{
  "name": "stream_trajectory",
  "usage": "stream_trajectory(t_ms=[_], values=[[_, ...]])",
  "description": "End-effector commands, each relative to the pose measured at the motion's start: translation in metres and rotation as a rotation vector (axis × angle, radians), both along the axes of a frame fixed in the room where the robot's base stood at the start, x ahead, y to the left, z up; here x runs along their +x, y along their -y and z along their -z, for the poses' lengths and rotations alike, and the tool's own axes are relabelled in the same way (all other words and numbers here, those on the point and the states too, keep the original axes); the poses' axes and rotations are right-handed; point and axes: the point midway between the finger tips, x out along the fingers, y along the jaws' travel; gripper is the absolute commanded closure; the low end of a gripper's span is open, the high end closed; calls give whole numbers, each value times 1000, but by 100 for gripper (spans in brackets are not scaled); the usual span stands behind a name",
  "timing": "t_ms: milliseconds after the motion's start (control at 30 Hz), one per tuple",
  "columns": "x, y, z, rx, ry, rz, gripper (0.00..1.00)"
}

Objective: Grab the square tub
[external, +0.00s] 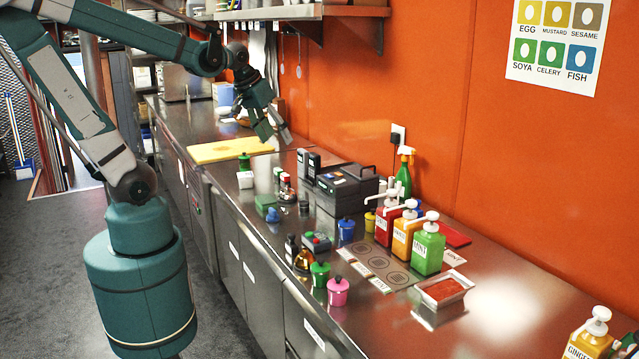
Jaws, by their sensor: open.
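A square, pale-rimmed tub (462,279) with red contents sits on the steel counter at the lower right, in front of the green pump bottle. A small green box-shaped container (264,202) sits near the counter's front edge. I cannot tell for sure which of these is the square tub. My gripper (275,134) is open with nothing seen between its fingers. It hangs above the far part of the counter, near the yellow cutting board, well away from the red-filled tub.
A yellow cutting board (215,151) lies at the far left. A black machine (345,187), red (388,224), orange (405,236) and green (428,250) pump bottles and several small jars crowd the middle. The counter right of the red-filled tub is mostly clear. An orange wall bounds the back.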

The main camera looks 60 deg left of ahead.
Motion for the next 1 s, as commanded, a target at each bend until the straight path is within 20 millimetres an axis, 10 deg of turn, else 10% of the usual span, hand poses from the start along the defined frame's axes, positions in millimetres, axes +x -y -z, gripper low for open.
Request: stream_trajectory(t_ms=[1000], values=[[61,-183,62,-135,-181,-459,41]])
